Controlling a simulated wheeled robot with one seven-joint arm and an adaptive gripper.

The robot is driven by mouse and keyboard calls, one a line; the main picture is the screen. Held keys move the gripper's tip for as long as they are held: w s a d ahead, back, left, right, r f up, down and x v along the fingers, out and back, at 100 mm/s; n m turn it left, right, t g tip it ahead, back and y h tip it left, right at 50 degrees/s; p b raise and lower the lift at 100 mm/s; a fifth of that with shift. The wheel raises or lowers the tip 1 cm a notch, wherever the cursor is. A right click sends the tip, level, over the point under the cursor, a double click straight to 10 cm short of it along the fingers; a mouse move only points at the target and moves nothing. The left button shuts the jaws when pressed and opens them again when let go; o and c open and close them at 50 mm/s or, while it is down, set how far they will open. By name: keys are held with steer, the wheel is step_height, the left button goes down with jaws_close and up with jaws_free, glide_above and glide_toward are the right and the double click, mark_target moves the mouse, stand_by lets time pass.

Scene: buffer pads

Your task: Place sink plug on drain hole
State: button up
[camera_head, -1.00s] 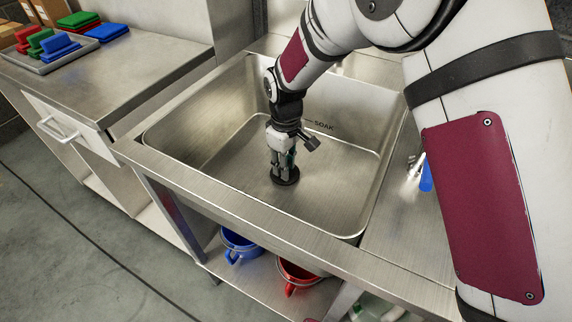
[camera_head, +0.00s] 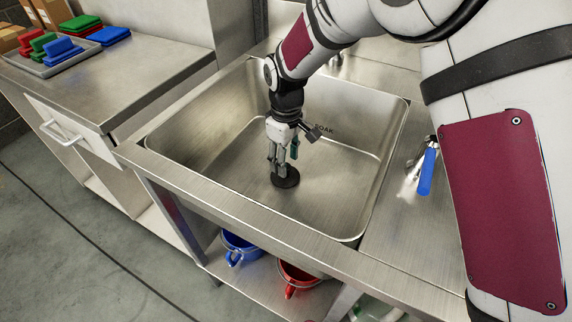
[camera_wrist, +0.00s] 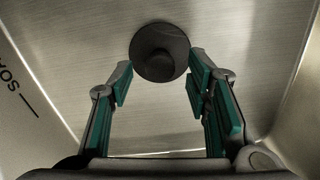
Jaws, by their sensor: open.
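The dark round sink plug (camera_head: 286,178) lies on the floor of the steel sink (camera_head: 330,200), and its knob faces up. In the wrist view the plug (camera_wrist: 160,50) is at the top middle, just beyond the open fingertips. My gripper (camera_head: 284,163) is inside the sink, pointing down, open and empty, just above the plug. In the wrist view its two green-padded fingers (camera_wrist: 162,85) stand apart with bare sink floor between them. The drain hole does not show; whether it lies under the plug cannot be told.
The sink walls surround my gripper, with a "SOAK" mark on the back wall. A blue-handled tool (camera_head: 427,172) lies on the right ledge. A tray (camera_head: 52,64) of coloured pads is on the left counter. Blue (camera_head: 240,246) and red (camera_head: 298,278) buckets stand below.

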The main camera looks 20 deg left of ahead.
step_height(320, 180, up, 8)
steer(key=p, duration=0.1)
steer(key=shift+r, duration=0.25)
stand_by(0.4)
